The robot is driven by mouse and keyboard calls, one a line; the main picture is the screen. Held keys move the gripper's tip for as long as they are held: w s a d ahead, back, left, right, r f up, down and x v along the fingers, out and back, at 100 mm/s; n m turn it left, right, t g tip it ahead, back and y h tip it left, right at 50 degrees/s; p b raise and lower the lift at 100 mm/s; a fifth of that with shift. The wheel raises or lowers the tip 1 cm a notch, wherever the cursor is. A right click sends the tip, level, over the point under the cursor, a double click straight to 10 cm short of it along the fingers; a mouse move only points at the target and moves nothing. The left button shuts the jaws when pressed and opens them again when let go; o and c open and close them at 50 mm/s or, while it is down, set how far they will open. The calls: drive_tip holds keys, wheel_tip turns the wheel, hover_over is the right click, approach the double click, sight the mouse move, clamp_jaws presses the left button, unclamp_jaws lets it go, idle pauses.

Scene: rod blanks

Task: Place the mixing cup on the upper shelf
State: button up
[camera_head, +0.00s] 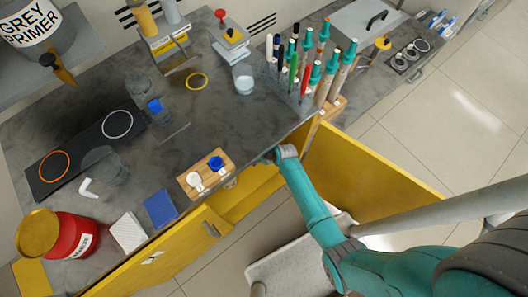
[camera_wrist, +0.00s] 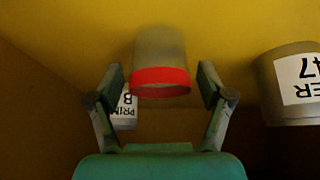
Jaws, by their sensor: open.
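In the wrist view, a grey cup with a red band (camera_wrist: 159,50), which looks like the mixing cup, stands between the fingertips of my gripper (camera_wrist: 161,76). The fingers are spread, one at each side of it, and dark gaps show beside the cup. Whether the cup is upright or inverted is unclear. In the head view my arm reaches under the counter edge at the yellow cabinet, and the gripper and this cup are hidden there. A grey shelf (camera_head: 88,50) bearing a grey primer can is at the upper left; whether it is the upper shelf is unclear.
In the wrist view, a labelled container (camera_wrist: 126,112) is beside the left finger and a larger labelled can (camera_wrist: 285,80) is at right. In the head view, an open yellow door (camera_head: 365,170) is right of my arm. The grey counter (camera_head: 225,120) holds cups, a red can and a rod rack.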

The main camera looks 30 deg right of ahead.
drive_tip(key=v, duration=1.1)
drive_tip(key=shift+r, duration=0.1)
drive_tip(key=shift+s, duration=0.15)
drive_tip(key=s+r+m+t+h, duration=0.1)
drive_tip(key=s+r, duration=0.2)
drive_tip(key=s, duration=0.3)
drive_tip(key=s+a+r+m+t+h, duration=0.1)
drive_tip(key=s+r+t, duration=0.15)
drive_tip(key=s, duration=0.45)
drive_tip(key=s+r+m+t+h, duration=0.1)
drive_tip(key=s+r, duration=0.3)
drive_tip(key=s, duration=0.2)
drive_tip(key=s+r+t, duration=0.1)
drive_tip(key=s+r, duration=0.2)
drive_tip(key=r, duration=0.4)
drive_tip(key=s+r+m+t, duration=0.1)
drive_tip(key=s+r+t, duration=0.1)
drive_tip(key=s+r, duration=0.2)
drive_tip(key=s+r+t, duration=0.1)
drive_tip(key=s+r, duration=0.3)
drive_tip(key=r, duration=0.6)
drive_tip(key=shift+s+a+r+m, duration=0.2)
drive_tip(key=shift+a+r+m, duration=0.1)
drive_tip(key=shift+a, duration=0.2)
